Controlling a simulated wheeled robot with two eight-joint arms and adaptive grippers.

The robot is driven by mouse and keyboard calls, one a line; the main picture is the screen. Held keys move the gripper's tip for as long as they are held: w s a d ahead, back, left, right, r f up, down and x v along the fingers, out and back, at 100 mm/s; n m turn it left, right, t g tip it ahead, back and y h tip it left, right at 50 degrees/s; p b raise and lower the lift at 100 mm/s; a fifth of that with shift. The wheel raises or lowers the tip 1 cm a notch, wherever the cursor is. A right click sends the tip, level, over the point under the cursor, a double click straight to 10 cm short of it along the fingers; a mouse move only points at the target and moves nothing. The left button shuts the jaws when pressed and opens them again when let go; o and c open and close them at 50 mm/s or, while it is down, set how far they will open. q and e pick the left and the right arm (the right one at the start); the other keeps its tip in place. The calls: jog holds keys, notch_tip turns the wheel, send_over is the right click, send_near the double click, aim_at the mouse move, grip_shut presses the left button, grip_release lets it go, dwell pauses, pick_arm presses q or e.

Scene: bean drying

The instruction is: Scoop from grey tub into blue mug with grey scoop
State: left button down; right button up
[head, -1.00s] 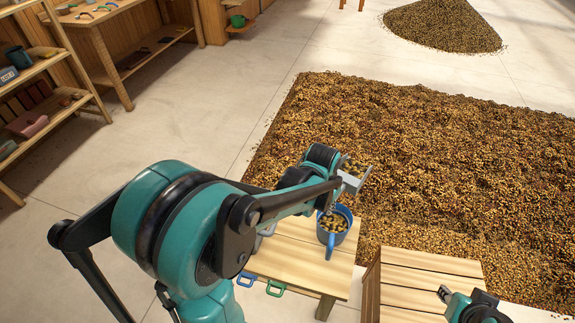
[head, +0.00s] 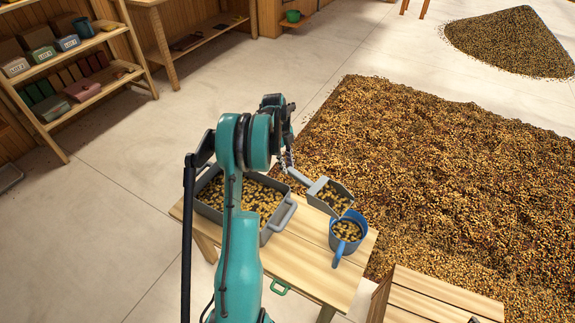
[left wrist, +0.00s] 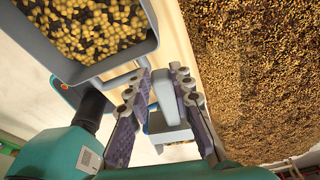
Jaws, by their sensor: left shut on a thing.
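The grey scoop (head: 320,205) has beans in it and hangs at the upper left of the blue mug (head: 352,247), close to its rim. Whether they touch is unclear. The mug stands upright with beans inside. My left gripper (head: 285,161) is shut on the scoop's handle; the fingers (left wrist: 160,72) flank it in the left wrist view, with the scoop (left wrist: 172,137) beyond. The grey tub (head: 283,216) of beans stands left of the mug, partly hidden by my left arm. It shows at upper left in the wrist view (left wrist: 148,45). Only a sliver of my right gripper (head: 474,320) shows.
The tub and mug share a wooden table (head: 315,262); a green handle (head: 279,288) shows at its front edge. A second slatted wooden surface (head: 440,300) is at lower right. Beans (head: 450,170) cover the floor behind. Shelves (head: 100,85) stand at far left.

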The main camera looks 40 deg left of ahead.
pick_arm(q)
jog(key=shift+a+b+x, duration=0.15)
jog(key=shift+b+x, duration=0.4)
jog(key=shift+x, duration=0.3)
jog(key=shift+a+b+x, duration=0.2)
jog(key=shift+b+x, duration=0.3)
jog(key=shift+x, duration=0.3)
jog(key=shift+d+r+y+p, duration=0.3)
jog(key=shift+r+y+p, duration=0.1)
jog(key=shift+r+p, duration=0.2)
jog(key=shift+d+r+y+p, duration=0.25)
jog(key=shift+r+y+p, duration=0.2)
jog(key=shift+r, duration=0.3)
jog(key=shift+d+r+y+p, duration=0.35)
jog(key=shift+r+p, duration=0.2)
jog(key=shift+r, duration=0.1)
jog(key=shift+y, duration=0.9)
jog(key=shift+w+d+r+p, duration=0.1)
jog(key=shift+d+r+p, duration=0.25)
jog(key=shift+r, duration=0.3)
jog(key=shift+s+d+r+p, duration=0.1)
jog(key=shift+d+r+p, duration=0.2)
jog(key=shift+r+p, duration=0.25)
jog(key=shift+w+d+r+p, duration=0.1)
jog(key=shift+d+r+p, duration=0.2)
jog(key=shift+r, duration=0.45)
jog(key=shift+f, duration=0.1)
